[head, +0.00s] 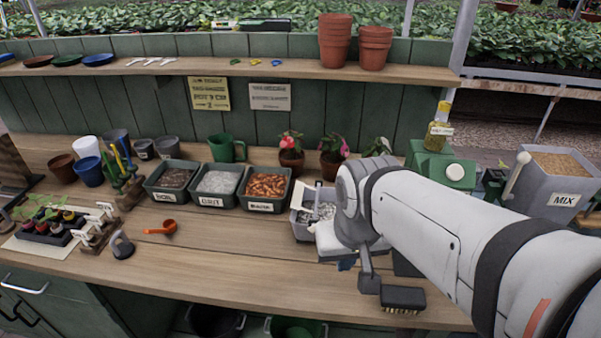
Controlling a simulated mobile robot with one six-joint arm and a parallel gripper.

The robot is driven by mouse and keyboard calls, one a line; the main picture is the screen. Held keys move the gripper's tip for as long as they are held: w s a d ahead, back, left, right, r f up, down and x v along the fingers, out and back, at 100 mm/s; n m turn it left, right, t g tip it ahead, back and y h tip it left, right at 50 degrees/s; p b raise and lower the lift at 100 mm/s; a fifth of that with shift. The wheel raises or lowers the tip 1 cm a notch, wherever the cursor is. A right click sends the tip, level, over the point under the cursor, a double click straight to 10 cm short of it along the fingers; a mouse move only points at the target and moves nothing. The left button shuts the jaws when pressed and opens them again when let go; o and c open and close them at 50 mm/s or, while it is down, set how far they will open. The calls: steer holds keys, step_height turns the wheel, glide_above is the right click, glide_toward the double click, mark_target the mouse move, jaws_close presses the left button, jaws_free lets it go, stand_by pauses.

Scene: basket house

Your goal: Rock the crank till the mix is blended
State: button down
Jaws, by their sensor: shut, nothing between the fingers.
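The grey mix box (563,200), labelled MIX, stands at the right end of the bench with brown, grainy material showing in its open top. A pale crank handle (516,174) stands tilted on its left side. My arm reaches in from the lower right. My gripper (369,284) is at the arm's end, low over the bench's front edge, shut and empty, well left of the crank and apart from it. My arm covers the lower part of the mix box's surroundings.
Tubs of soil (172,178), grit (217,185) and bark (265,188) line the bench. A dark brush (403,298) lies near my gripper. A green machine (447,168) with a bottle (438,127) stands left of the crank. The front middle bench is mostly clear.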

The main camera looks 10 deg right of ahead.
steer(key=w+a+r+m+g+h, duration=0.1)
steer(key=w+a+r+m+h, duration=0.15)
steer(key=w+m, duration=0.35)
steer(key=w+a+r+m+g+h+b, duration=0.1)
steer(key=w+a+r+m+h, duration=0.15)
steer(key=m, duration=0.45)
steer(key=w+a+r+m+g+h, duration=0.1)
steer(key=w+a+r+m, duration=0.3)
steer(key=m, duration=0.3)
steer(key=w+d+p+x, duration=0.1)
steer(key=x, duration=1.3)
steer(key=shift+w, duration=0.3)
steer(key=shift+d, duration=0.1)
